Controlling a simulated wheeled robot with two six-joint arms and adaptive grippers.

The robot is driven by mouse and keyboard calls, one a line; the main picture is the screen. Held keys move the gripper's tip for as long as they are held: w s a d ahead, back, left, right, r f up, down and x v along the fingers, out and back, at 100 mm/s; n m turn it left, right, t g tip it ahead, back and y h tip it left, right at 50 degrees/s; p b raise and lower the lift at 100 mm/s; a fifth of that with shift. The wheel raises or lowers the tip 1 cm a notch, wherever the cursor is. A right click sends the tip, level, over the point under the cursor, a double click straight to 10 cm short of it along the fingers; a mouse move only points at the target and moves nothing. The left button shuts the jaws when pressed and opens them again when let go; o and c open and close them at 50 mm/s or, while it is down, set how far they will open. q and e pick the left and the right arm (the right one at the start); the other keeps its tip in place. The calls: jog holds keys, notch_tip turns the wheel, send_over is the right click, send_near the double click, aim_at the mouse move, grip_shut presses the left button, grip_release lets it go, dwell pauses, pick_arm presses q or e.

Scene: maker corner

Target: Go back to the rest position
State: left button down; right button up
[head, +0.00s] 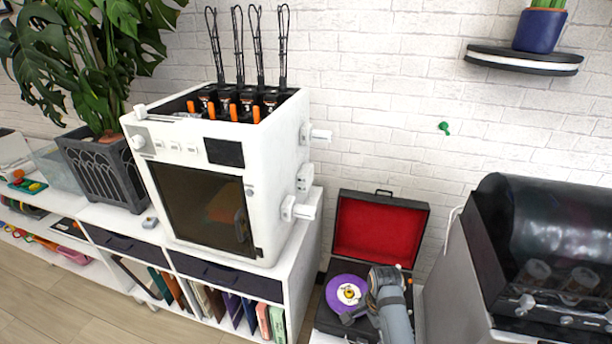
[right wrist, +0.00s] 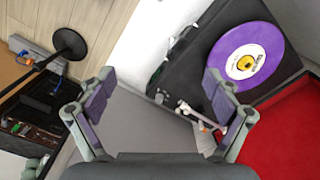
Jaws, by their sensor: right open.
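My right arm shows in the head view in front of the record player, with its gripper (head: 362,312) at the lower middle. In the right wrist view my right gripper (right wrist: 160,108) is open, with nothing between its fingers. The record also shows in the head view (head: 334,294). The player's red-lined lid (head: 378,230) stands open against the wall. My left gripper is not in view.
A white 3D printer (head: 285,190) stands on a white shelf unit (head: 307,232) left of the record player. A machine with a dark curved cover (head: 550,225) stands at the right. A potted plant (head: 105,165) is at the left. A small wall shelf (head: 520,60) is above right.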

jog(key=s+d+f+n, duration=0.1)
jog(key=s+f+n, duration=0.2)
jog(key=s+f, duration=0.35)
jog(key=s+d+f+n, duration=0.2)
jog(key=s+f, duration=0.1)
jog(key=f, duration=0.6)
jog(key=s+d+f+n, duration=0.1)
jog(key=s+f+n, duration=0.2)
jog(key=s+f, duration=0.35)
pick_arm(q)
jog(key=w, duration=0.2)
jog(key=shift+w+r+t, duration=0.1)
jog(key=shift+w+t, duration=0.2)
pick_arm(e)
jog(key=s+d+f+n, duration=0.3)
jog(key=s+f, duration=0.3)
jog(key=s, duration=0.4)
jog(key=s+d+f+n+t, duration=0.1)
jog(key=s+d+f+n, duration=0.2)
jog(key=s, duration=0.7)
notch_tip(320, 180, down, 3)
jog(key=shift+s+r+n+h, duration=0.1)
jog(key=shift+s+n+h, duration=0.1)
jog(key=shift+n+h, duration=0.15)
jog(key=shift+d, duration=0.1)
